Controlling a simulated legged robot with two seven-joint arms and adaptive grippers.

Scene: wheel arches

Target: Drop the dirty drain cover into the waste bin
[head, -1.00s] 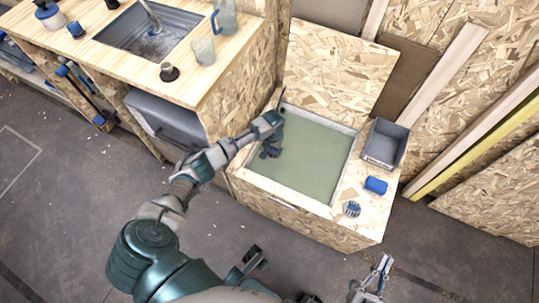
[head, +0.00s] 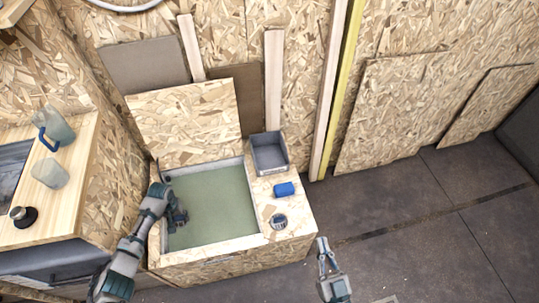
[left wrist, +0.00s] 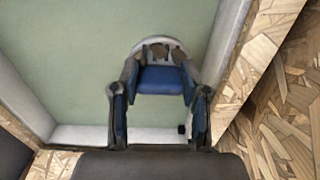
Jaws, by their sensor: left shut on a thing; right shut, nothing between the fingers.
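My left gripper (head: 178,216) is over the left side of an open wooden box. In the left wrist view its fingers (left wrist: 160,80) are shut on a pale rounded piece with brown marks (left wrist: 157,46), which looks like the dirty drain cover. The fingers hide part of it, and it is too small to make out in the head view. A grey open-topped bin (head: 272,170), probably the waste bin, stands on the box's back right corner, to the right of my left gripper. My right gripper (head: 323,247) is shut and empty, off the box's front right corner.
The box (head: 210,264) has a pale green floor (head: 210,208) and a raised lid (head: 188,124). A blue block (head: 284,189) and a small round slotted piece (head: 279,221) lie on its right ledge. A counter (head: 70,185) with jugs stands left. Floor at right is clear.

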